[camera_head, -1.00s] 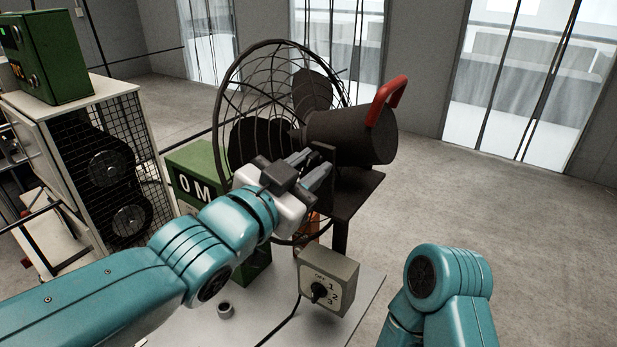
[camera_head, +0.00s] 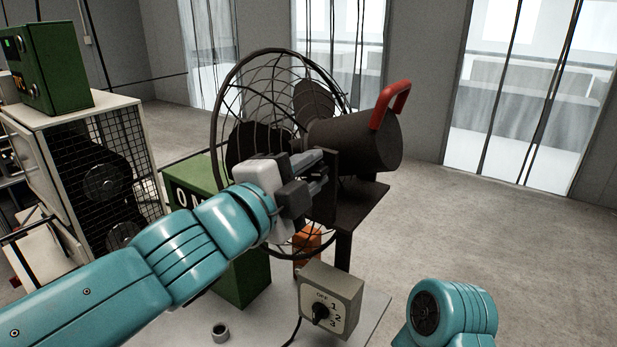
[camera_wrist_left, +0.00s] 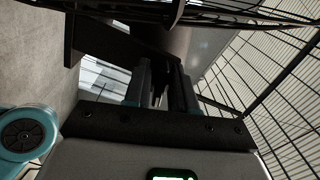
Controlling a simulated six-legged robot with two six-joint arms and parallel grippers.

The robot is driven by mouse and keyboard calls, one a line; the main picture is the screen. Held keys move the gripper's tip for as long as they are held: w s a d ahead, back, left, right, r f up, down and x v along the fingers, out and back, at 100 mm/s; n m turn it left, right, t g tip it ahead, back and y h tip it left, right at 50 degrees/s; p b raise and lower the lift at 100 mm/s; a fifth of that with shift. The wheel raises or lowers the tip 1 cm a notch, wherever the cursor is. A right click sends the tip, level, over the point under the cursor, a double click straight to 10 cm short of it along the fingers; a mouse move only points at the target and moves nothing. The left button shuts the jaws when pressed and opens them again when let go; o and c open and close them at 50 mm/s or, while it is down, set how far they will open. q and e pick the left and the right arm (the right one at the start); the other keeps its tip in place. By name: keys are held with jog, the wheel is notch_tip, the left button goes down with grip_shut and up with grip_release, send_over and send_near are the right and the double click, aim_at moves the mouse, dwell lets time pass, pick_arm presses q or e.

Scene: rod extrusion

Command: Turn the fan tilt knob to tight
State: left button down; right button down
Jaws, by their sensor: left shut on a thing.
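The fan (camera_head: 352,140) has a dark round wire cage, a dark motor housing and a red handle on top, and stands on a post with a flat plate. My left gripper (camera_head: 318,172) is at the side of the fan bracket, below the motor. It is shut on a small part there, which I take to be the tilt knob; the fingers hide it. In the left wrist view the fingers (camera_wrist_left: 160,88) are close together against the dark fan body (camera_wrist_left: 195,45), and the knob cannot be made out. My right gripper is out of view; only my right arm shows.
A grey switch box (camera_head: 330,298) with a dial stands on the pale base (camera_head: 375,310) in front of the fan post. A green box (camera_head: 245,278) and an orange part (camera_head: 307,243) sit near the post. A mesh-sided cabinet (camera_head: 100,165) stands at left. Floor at right is clear.

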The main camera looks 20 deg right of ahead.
pick_arm(q)
jog(key=m+b, duration=0.1)
jog(key=m, duration=0.4)
dwell(0.6)
jog(key=c, duration=1.2)
grip_release()
jog(key=shift+s, duration=0.1)
jog(key=shift+a, duration=0.1)
jog(key=p+v, duration=0.2)
jog(key=v, duration=1.4)
jog(key=shift+s, duration=0.1)
